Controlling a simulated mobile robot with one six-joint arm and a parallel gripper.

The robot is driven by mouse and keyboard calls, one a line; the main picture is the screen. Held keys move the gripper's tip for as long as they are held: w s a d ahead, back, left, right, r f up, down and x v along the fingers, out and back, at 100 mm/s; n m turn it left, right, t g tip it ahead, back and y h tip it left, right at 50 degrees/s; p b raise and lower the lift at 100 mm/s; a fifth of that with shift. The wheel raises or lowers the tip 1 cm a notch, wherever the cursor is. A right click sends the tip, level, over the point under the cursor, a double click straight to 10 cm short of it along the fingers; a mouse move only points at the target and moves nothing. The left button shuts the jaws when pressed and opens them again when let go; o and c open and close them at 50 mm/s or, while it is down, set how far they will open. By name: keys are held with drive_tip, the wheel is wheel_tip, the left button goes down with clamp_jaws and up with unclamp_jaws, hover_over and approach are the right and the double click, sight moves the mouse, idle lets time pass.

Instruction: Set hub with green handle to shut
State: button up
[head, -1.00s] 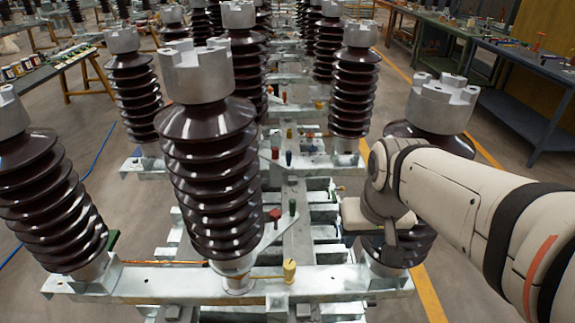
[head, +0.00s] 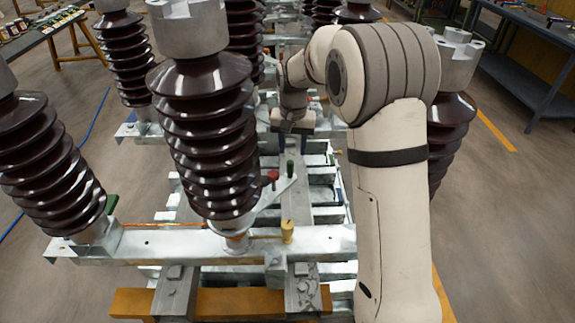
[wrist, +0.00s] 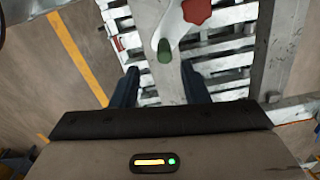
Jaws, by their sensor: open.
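The green handle (head: 290,170) stands upright on a pale grey hub plate (head: 268,198), beside a red handle (head: 273,178), behind the front insulator. In the wrist view the green handle (wrist: 165,52) lies just beyond and roughly between my two fingertips, and the red handle (wrist: 197,11) is at the top. My gripper (wrist: 160,70) is open with nothing between its dark blue fingers. In the head view my gripper (head: 293,136) points down, above and behind the green handle. The insulator hides part of the hub plate.
Tall brown ribbed insulators (head: 205,135) stand close on both sides of my arm. A yellow handle (head: 287,231) stands on the front metal beam (head: 165,243). Workbenches line the right back. Floor beside the frame is clear.

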sight(290, 161)
drive_tip(key=shift+w+a+f, duration=0.25)
drive_tip(key=shift+w+f, duration=0.1)
drive_tip(key=shift+f, duration=0.3)
wheel_tip(290, 161, down, 7)
drive_tip(key=shift+f+p, duration=0.2)
drive_tip(key=shift+p, duration=0.2)
drive_tip(key=shift+c, duration=0.5)
clamp_jaws()
drive_tip(key=shift+a, duration=0.45)
drive_tip(key=shift+d, duration=0.4)
